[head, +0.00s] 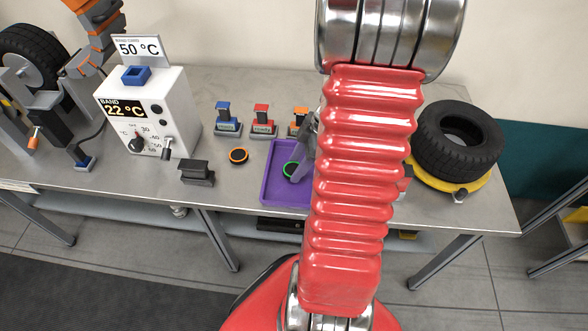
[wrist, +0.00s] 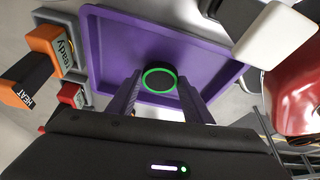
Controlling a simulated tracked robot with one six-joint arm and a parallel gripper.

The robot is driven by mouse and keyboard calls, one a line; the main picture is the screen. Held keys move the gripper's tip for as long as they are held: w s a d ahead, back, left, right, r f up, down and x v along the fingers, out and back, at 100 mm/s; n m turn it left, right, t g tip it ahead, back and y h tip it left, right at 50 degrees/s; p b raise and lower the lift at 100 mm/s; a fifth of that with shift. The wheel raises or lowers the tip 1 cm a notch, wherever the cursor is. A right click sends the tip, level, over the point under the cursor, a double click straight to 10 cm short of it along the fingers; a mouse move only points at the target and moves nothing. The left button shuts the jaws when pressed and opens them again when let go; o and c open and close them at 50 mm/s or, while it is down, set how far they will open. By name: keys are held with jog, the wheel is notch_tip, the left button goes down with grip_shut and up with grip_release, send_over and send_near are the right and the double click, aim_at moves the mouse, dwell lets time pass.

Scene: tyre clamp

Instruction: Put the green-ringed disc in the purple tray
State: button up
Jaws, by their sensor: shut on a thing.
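The green-ringed disc (head: 289,169) is black with a bright green rim. In the wrist view the disc (wrist: 158,80) sits between my fingertips, with the purple tray behind it. My gripper (wrist: 159,86) is shut on it. In the head view my gripper (head: 298,166) is over the tray, and my red arm hides part of it. The purple tray (head: 272,187) is shallow with a raised rim; its right side is hidden by my arm. The tray (wrist: 105,45) fills the middle of the wrist view. I cannot tell whether the disc touches the tray floor.
An orange-ringed disc (head: 238,156) lies left of the tray, near a dark block (head: 197,172). A white temperature box (head: 148,110) stands further left. Blue (head: 227,120) and red (head: 263,121) labelled blocks stand behind the tray. A tyre (head: 457,140) is at right.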

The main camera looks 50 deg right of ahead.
jog(key=shift+f, duration=0.65)
jog(key=shift+f, duration=0.1)
jog(key=o, duration=1.1)
jog(key=v, duration=1.2)
jog(key=shift+a, duration=0.1)
